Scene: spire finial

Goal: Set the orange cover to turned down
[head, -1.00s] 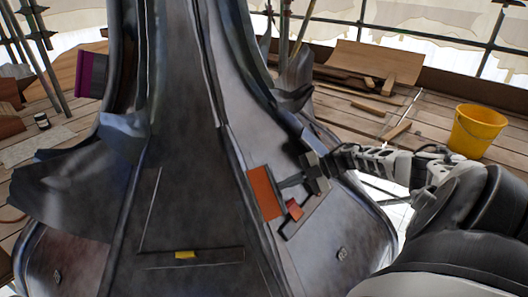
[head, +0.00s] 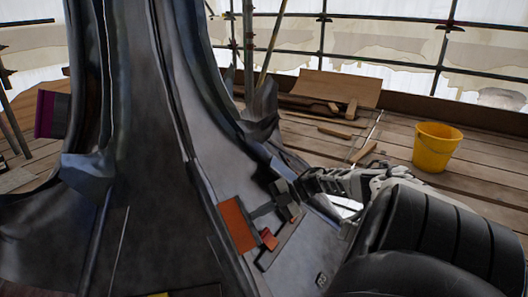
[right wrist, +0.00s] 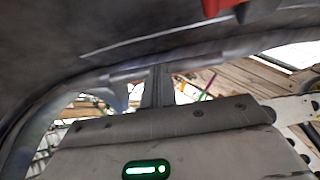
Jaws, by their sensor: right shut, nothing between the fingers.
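The orange cover (head: 237,225) is a flat rectangular panel on the dark metal spire, right of the spire's raised seam in the head view. I cannot tell whether it stands up or lies flat. A smaller red-orange piece (head: 269,239) is just right of its lower end. My right gripper (head: 261,211) is shut and empty, its tip close to the cover's right edge; I cannot tell if they touch. In the right wrist view its dark fingers (right wrist: 157,86) are together, and a red-orange part (right wrist: 218,6) shows at the top edge. My left gripper is not in view.
The spire (head: 150,230) fills the left and middle. A dark framed area surrounds the small red piece. A yellow bucket (head: 435,147) stands on the plank floor at right, with loose boards (head: 335,90) behind. Scaffold poles line the back.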

